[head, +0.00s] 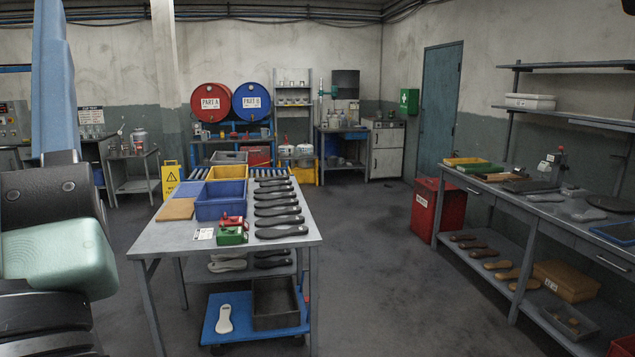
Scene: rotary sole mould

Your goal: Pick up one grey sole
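Several dark grey soles lie in a row along the right side of the grey metal table (160,240). The nearest dark grey sole (282,232) is at the front right corner, with the others behind it. Lighter soles (227,265) and more dark soles (272,262) lie on the shelf below. One pale sole (224,319) rests on the blue platform (262,333) near the floor. Parts of my arm appear to fill the left edge of the view. My gripper's fingers are not in view.
Blue bins (220,208), a yellow bin (226,172) and red and green tools (231,235) stand on the table left of the soles. A workbench (540,228) runs along the right wall. The floor (385,270) between table and bench is clear.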

